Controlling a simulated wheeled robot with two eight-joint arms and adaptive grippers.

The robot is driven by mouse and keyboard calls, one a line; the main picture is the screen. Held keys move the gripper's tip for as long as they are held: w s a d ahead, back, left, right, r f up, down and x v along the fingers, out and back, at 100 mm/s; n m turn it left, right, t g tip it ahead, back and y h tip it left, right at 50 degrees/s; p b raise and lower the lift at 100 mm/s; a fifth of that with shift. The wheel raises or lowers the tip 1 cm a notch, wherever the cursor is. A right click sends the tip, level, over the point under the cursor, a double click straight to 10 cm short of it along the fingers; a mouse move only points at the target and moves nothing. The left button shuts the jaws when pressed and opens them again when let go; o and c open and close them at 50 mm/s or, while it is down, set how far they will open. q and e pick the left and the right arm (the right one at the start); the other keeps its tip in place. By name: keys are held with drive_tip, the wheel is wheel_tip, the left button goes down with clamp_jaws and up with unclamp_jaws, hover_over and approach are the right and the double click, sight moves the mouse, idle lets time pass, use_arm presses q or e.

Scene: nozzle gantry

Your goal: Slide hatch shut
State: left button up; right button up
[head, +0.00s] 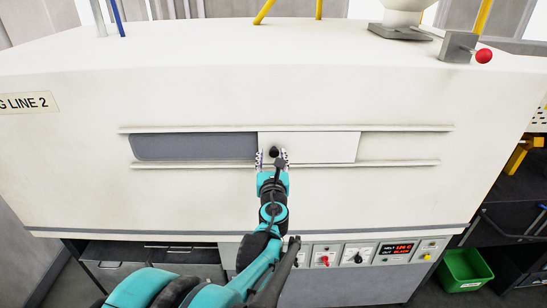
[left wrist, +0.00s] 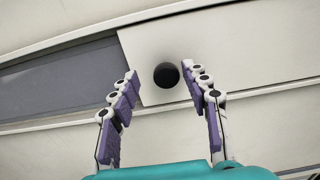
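The hatch (head: 325,147) is a white sliding panel between two horizontal rails on the front of a big white machine. A dark window opening (head: 195,147) shows uncovered to its left. A round black knob (left wrist: 166,75) sits near the hatch's left edge. My left gripper (head: 271,158) is at the knob, and in the left wrist view its two fingers (left wrist: 162,90) stand apart on either side of it. I see gaps between the knob and both fingers there. My right gripper is not in view.
The upper rail (head: 285,129) and lower rail (head: 390,164) run along the machine front. A control panel (head: 355,254) with knobs and a red display is below. A lever with a red ball (head: 483,56) is at the top right. A green bin (head: 464,270) stands at the lower right.

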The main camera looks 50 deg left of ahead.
use_arm(q)
drive_tip(key=shift+d, duration=0.25)
drive_tip(key=v, duration=1.1)
drive_tip(key=shift+s, duration=0.35)
drive_tip(key=shift+d, duration=0.15)
